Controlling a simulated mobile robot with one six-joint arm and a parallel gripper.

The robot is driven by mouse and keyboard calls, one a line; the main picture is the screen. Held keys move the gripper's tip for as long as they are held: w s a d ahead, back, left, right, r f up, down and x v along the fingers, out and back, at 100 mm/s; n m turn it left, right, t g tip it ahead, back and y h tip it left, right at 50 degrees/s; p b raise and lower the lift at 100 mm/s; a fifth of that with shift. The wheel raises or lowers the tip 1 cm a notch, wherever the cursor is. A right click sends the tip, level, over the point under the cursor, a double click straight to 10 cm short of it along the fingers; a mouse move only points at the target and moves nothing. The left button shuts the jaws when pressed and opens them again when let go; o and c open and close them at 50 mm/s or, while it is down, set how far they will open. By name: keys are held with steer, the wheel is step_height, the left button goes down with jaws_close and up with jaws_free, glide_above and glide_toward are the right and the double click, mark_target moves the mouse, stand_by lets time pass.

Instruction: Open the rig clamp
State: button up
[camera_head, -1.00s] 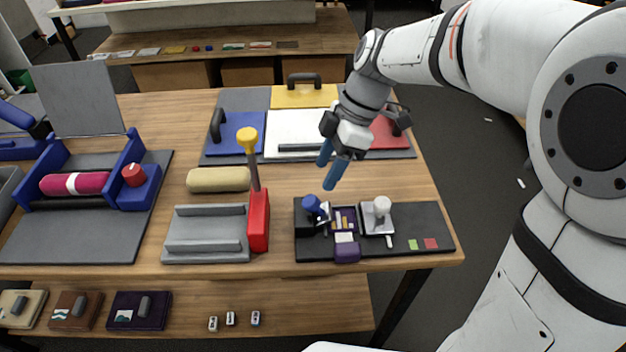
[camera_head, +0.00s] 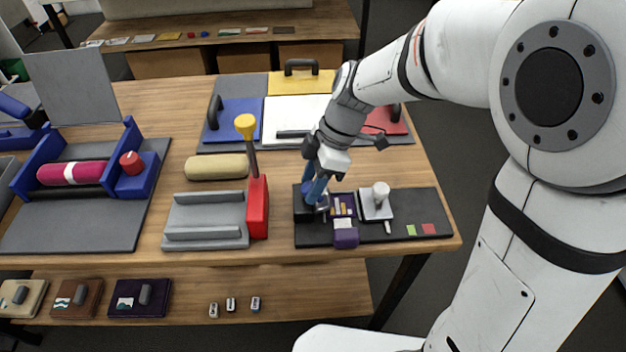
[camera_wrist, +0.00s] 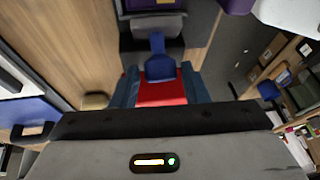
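The rig clamp (camera_head: 305,213) is a dark block with a blue handle, at the left end of the black mat. Beside it is a purple-framed rig (camera_head: 343,206) with yellow pieces and a white pad. My gripper (camera_head: 316,190) points down at the clamp, and its blue fingers largely cover the handle. In the wrist view the blue handle (camera_wrist: 160,62) sits between and just beyond the fingertips of my gripper (camera_wrist: 162,80). The fingers look spread, and contact with the handle cannot be made out. A red patch (camera_wrist: 161,93) shows between the fingers; what it is cannot be told.
A white-knobbed stamp (camera_head: 379,196) stands right of the rig. A red block with a yellow-topped lever (camera_head: 250,140) stands upright left of it, by a grey channel (camera_head: 205,232). Blue, white, red and yellow boards lie behind. Bare wood lies between the mat and boards.

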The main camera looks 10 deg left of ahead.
steer(key=c, duration=0.7)
steer(key=a+h+p, duration=0.2)
steer(key=h, duration=0.1)
steer(key=shift+s+t, duration=0.3)
steer(key=shift+t, duration=0.1)
steer(key=shift+a+f+t+h+p, duration=0.35)
steer(key=shift+a+h+p, duration=0.25)
steer(key=shift+h, duration=0.5)
steer(key=o, duration=1)
steer(key=r, duration=0.5)
steer(key=w+r, duration=0.1)
steer(key=r, duration=0.1)
steer(key=shift+a+r, duration=0.35)
steer(key=shift+a, duration=0.05)
